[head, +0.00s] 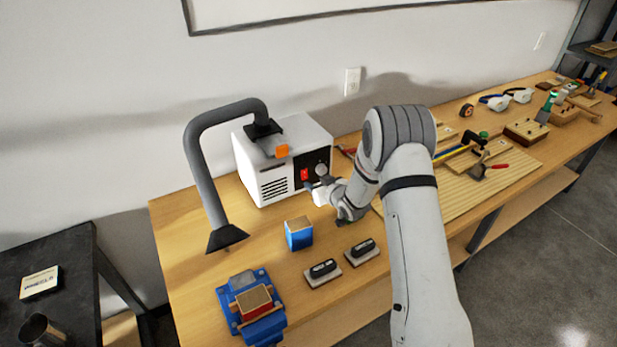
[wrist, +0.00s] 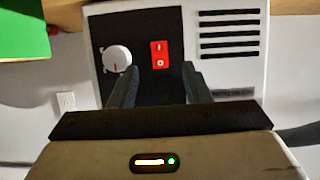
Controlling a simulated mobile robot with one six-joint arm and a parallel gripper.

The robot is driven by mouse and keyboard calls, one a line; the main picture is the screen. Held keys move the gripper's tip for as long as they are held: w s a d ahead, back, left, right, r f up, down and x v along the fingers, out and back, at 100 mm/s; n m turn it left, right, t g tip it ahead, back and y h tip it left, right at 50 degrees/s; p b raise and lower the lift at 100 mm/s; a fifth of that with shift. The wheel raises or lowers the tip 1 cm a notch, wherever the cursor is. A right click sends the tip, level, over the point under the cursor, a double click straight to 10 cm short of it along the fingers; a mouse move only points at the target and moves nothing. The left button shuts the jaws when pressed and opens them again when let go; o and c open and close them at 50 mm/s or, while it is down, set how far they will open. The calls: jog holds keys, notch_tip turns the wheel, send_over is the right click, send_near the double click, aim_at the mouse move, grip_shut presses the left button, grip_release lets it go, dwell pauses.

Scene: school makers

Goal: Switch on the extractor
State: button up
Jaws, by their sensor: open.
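The extractor (head: 285,155) is a white box at the back of the wooden bench, with a grey bent hose arm (head: 203,170) ending in a dark hood. Its dark front panel carries a red rocker switch (head: 304,174) and a pale round knob (head: 321,169). In the wrist view, the switch (wrist: 160,54) shows I and O marks, and the knob (wrist: 117,58) is left of it. I cannot tell which side is pressed. My gripper (head: 314,190) is close before the panel. In the wrist view, its open, empty fingers (wrist: 158,73) stand apart below the switch; contact cannot be told.
A blue block (head: 299,233), two dark-handled erasers or brushes (head: 323,270) and a blue vise (head: 252,305) stand in front of the extractor. A ridged wooden board (head: 480,190) with tools lies right of my arm. A dark table (head: 70,260) is at left.

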aim_at(305, 177)
jog(key=shift+p+x, duration=0.8)
jog(key=shift+x, duration=2.35)
jog(key=shift+c, duration=0.4)
